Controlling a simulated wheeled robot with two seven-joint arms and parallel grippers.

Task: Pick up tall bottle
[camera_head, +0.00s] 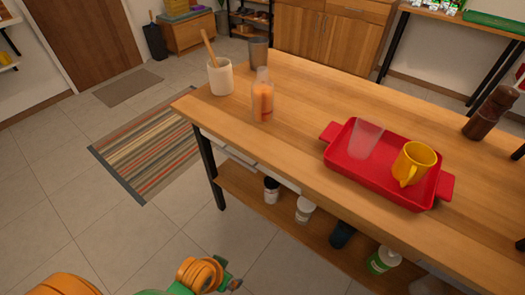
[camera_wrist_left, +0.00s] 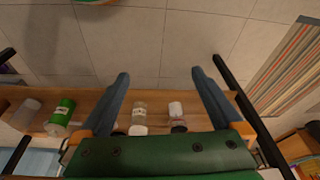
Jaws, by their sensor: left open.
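A tall clear bottle (camera_head: 263,100) with orange contents stands upright on the wooden table (camera_head: 300,110), near its left end, in the head view. My left arm shows at the bottom left of the head view, low and in front of the table, well apart from the bottle. In the left wrist view my left gripper (camera_wrist_left: 160,78) has its two dark fingers spread wide with nothing between the tips. The tall bottle does not show in that view. My right gripper is in neither view.
A white crock (camera_head: 220,77) and a grey cup (camera_head: 258,53) stand near the bottle. A red tray (camera_head: 336,159) holds a clear glass and a yellow mug. A brown grinder (camera_head: 488,115) stands right. The lower shelf (camera_head: 235,181) carries several jars and a green bottle (camera_wrist_left: 61,118).

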